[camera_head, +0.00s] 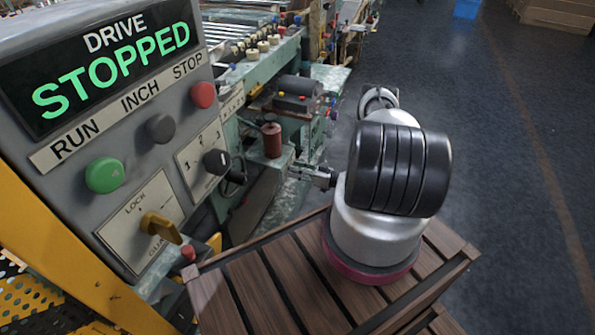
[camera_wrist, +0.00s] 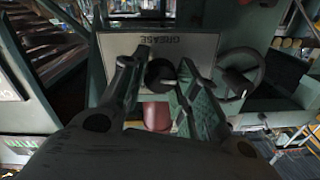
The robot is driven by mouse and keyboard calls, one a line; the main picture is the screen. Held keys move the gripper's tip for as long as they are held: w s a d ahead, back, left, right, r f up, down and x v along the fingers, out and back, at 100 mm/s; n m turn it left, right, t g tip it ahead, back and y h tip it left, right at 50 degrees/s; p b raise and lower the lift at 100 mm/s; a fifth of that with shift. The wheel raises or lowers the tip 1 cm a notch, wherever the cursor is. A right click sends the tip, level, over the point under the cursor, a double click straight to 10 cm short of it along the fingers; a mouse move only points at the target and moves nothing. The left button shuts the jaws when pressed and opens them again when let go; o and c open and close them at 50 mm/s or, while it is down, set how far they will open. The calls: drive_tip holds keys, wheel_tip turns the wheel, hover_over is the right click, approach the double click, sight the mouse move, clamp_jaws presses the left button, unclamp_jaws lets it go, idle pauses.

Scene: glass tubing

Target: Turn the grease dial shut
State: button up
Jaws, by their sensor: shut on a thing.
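The grease dial (camera_wrist: 160,72) is a dark round knob in the wrist view. It sits below the upside-down word GREASE on a pale plate (camera_wrist: 118,44). My gripper (camera_wrist: 161,78) has one finger on each side of the knob and is shut on it. A short pale mark shows at the knob's lower right. The fingers hide part of the plate and the knob's edges. In the camera_head view my gripper (camera_head: 308,173) reaches left to the green machine, and I cannot make out the dial there.
A handwheel (camera_wrist: 240,75) is close right of the fingers. A red canister (camera_head: 271,138) stands on the green machine. A grey control panel (camera_head: 85,165) reads DRIVE STOPPED, at the left. Slatted wooden decking (camera_head: 265,290) lies beneath my arm. Open floor (camera_head: 500,190) is at the right.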

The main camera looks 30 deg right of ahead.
drive_tip(key=shift+s+f+n, duration=0.15)
drive_tip(key=shift+n, duration=0.45)
drive_tip(key=o, duration=1)
drive_tip(key=shift+o, duration=0.2)
drive_tip(key=v, duration=1.2)
